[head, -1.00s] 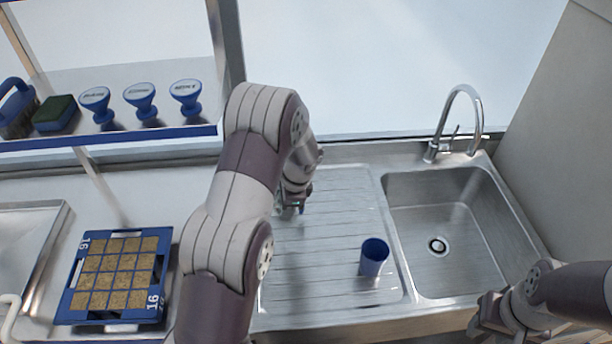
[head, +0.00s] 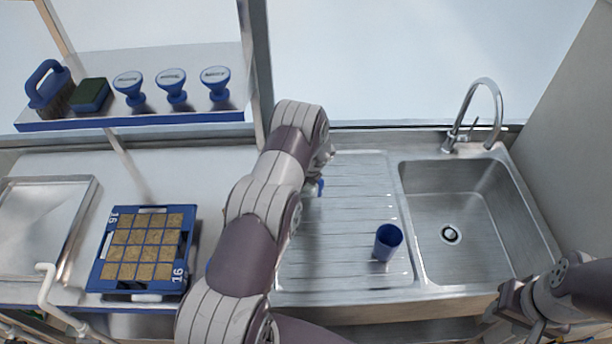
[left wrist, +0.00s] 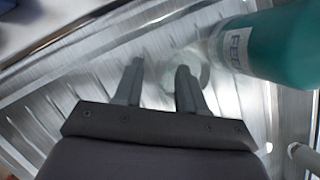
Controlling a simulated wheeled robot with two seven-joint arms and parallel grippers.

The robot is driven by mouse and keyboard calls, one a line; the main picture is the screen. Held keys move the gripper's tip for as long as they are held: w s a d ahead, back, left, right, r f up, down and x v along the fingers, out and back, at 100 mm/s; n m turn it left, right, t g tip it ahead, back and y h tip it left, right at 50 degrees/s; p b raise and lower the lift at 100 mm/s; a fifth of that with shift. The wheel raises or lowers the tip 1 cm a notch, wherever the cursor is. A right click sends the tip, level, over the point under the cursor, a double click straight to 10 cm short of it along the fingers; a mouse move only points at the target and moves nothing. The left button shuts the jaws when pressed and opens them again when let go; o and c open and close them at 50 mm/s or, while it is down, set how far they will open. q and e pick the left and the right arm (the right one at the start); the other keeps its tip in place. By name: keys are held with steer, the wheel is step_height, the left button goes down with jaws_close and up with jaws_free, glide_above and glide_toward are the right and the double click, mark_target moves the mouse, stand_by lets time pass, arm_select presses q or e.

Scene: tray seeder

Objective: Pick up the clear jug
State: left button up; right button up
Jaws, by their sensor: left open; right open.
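A faint see-through round shape (left wrist: 202,72), which looks like the clear jug, stands just beyond my left fingertips in the left wrist view; its outline is hard to make out. My left gripper (left wrist: 158,66) is open, with nothing seen held between its fingers. In the head view my left arm hides the jug and most of that gripper. A teal bottle (left wrist: 278,46) with a white label is close by on the right in the left wrist view. My right gripper (head: 524,318) is open at the lower right of the head view, by the sink's front edge.
A blue cup (head: 387,242) stands on the ribbed drainboard (head: 345,262). Right of it are the sink (head: 425,225) and tap (head: 485,85). A blue seed tray (head: 101,268) lies on the left counter. A shelf (head: 200,116) holds a brush, a sponge and several stampers.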

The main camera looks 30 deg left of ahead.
arm_select(q)
steer(key=shift+w+a+f, duration=0.25)
steer(key=shift+f, duration=0.2)
steer(key=shift+a, duration=0.1)
steer(key=shift+c, duration=0.6)
steer(key=c, duration=0.5)
steer(key=shift+s+r, duration=0.15)
jaws_close()
